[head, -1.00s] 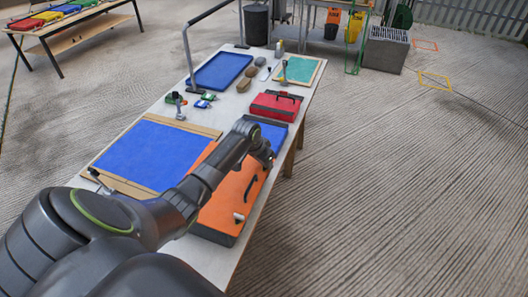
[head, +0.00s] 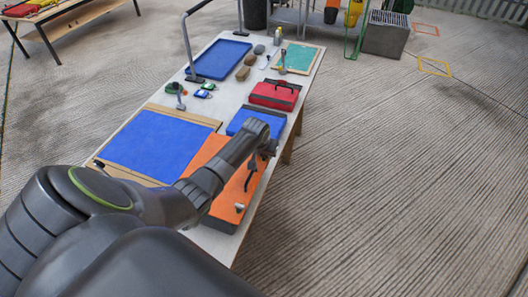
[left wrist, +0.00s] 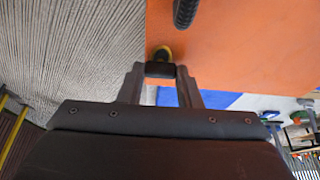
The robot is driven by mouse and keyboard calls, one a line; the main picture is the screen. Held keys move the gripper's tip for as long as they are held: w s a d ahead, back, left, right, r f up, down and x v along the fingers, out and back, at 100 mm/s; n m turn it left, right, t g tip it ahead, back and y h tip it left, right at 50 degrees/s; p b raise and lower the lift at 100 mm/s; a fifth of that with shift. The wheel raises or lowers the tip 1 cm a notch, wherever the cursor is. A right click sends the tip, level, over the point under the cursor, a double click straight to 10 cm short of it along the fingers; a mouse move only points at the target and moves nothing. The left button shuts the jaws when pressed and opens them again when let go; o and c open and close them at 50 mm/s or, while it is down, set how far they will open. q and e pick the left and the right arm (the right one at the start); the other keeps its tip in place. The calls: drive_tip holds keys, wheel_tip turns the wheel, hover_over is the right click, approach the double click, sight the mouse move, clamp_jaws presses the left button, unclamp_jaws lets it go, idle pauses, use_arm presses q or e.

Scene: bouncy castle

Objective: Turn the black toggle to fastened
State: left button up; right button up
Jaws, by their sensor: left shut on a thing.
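The orange case (head: 212,150) lies on the table, with a black handle (head: 249,180) on its right side. My left gripper (head: 266,154) is at the far right corner of the case, and the arm covers part of the lid. In the left wrist view, the gripper (left wrist: 161,72) is shut on the small black toggle (left wrist: 160,70) beside the orange surface (left wrist: 235,45). A pale latch (head: 239,208) sits near the case's near right corner. My right gripper is not in view.
A blue case (head: 243,120) and a red case (head: 274,94) lie beyond the orange one. A blue mat (head: 150,148) is to the left. Small tools and trays stand farther back. The floor right of the table is clear.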

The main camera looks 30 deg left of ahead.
use_arm(q)
drive_tip(key=o, duration=1)
drive_tip(key=b+v, duration=0.1)
drive_tip(key=v, duration=1.6)
drive_tip(key=shift+r+b, duration=0.25)
drive_tip(key=shift+b, duration=0.05)
